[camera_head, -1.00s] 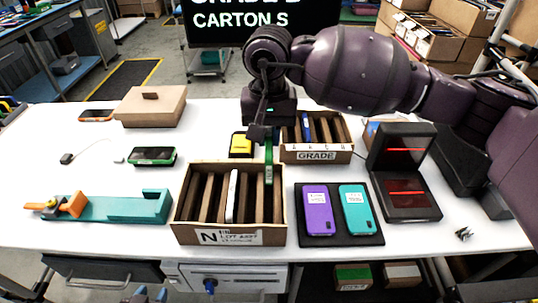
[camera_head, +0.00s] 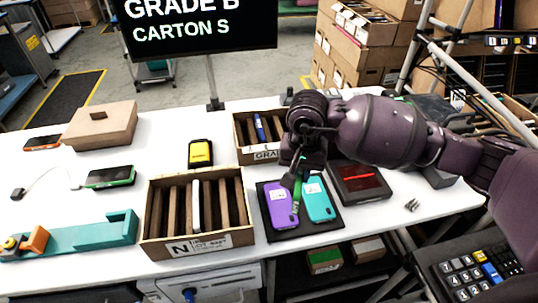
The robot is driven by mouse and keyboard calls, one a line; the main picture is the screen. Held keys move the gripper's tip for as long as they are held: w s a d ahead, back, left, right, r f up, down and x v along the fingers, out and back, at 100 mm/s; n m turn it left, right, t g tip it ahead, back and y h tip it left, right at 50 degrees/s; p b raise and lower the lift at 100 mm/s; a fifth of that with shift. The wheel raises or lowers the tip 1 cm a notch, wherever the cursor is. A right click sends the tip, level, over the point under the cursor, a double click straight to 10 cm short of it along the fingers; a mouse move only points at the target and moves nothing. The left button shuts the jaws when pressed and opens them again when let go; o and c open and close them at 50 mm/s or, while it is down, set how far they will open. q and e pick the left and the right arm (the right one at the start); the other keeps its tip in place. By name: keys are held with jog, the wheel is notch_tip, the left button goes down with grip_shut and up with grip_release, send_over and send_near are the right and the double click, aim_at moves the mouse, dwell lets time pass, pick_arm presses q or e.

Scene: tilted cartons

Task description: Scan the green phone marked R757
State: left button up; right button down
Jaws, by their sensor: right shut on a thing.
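My right gripper (camera_head: 300,174) is shut on a green phone (camera_head: 297,195), held upright and edge-on above the dark pad with the purple and teal phones. Its marking cannot be read, and the gripper hides its upper part. The scanner (camera_head: 362,182), a black unit with a red line, stands just right of the gripper; the arm hides its upper part. Another phone with a green edge (camera_head: 110,177) lies screen up at the left of the table. My left gripper is not in view.
A purple phone (camera_head: 279,206) and a teal phone (camera_head: 318,200) lie on the dark pad (camera_head: 293,232). The slotted carton N (camera_head: 200,246) stands left of it. The GRADE carton (camera_head: 264,155) and a yellow-topped box (camera_head: 200,153) are behind.

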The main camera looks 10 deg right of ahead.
pick_arm(q)
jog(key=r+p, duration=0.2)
jog(key=p, duration=0.1)
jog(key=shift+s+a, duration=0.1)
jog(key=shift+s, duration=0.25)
pick_arm(e)
jog(key=s+d+m, duration=0.2)
jog(key=d+m, duration=0.8)
jog(key=d, duration=0.9)
jog(key=shift+s+d+r, duration=0.2)
jog(key=shift+d+r, duration=0.15)
pick_arm(q)
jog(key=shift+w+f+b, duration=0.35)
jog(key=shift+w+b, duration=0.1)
jog(key=shift+b, duration=0.6)
pick_arm(e)
jog(key=w+f, duration=0.5)
jog(key=shift+r, duration=0.2)
